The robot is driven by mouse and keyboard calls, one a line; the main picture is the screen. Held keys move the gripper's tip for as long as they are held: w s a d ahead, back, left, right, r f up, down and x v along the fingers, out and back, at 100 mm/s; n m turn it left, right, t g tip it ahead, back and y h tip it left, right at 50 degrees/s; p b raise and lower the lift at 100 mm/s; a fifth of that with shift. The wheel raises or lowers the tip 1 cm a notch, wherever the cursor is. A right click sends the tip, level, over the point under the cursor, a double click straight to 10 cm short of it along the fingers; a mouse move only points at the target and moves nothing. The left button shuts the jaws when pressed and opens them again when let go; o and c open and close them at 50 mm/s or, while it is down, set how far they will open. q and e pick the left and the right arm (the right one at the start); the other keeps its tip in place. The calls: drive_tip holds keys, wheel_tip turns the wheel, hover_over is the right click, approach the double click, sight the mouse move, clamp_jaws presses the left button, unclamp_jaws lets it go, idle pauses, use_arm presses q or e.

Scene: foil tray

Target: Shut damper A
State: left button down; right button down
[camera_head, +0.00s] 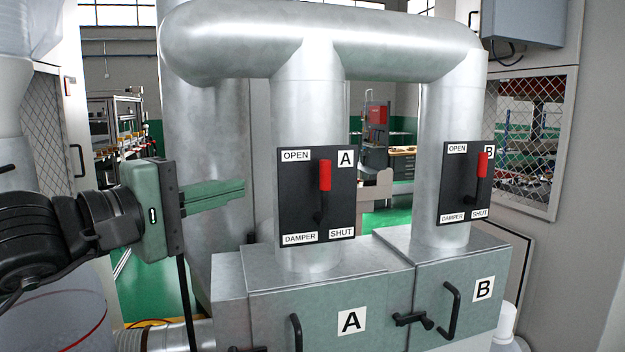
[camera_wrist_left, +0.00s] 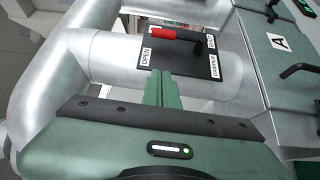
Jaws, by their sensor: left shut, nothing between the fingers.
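Damper A's black plate (camera_head: 296,212) is on the left vertical pipe, marked OPEN at its upper left and SHUT at its lower right. Its lever has a red handle (camera_head: 325,175) that points up, beside the letter A. The same red handle shows in the left wrist view (camera_wrist_left: 176,34), near the plate's OPEN label. My left gripper (camera_head: 243,187) is shut and empty, left of the plate and apart from the handle. Its green fingers (camera_wrist_left: 158,88) point towards the plate in the left wrist view. My right gripper is not in view.
Damper B's plate (camera_head: 457,200) is on the right pipe, its red handle (camera_head: 483,164) also up. Below stand metal boxes marked A (camera_head: 351,320) and B (camera_head: 484,289), with black door handles sticking out. A wide pipe (camera_head: 190,110) stands behind my left gripper.

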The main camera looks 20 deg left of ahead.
sight(323, 190)
use_arm(q)
drive_tip(key=shift+w+a, duration=0.1)
drive_tip(key=shift+a, duration=0.05)
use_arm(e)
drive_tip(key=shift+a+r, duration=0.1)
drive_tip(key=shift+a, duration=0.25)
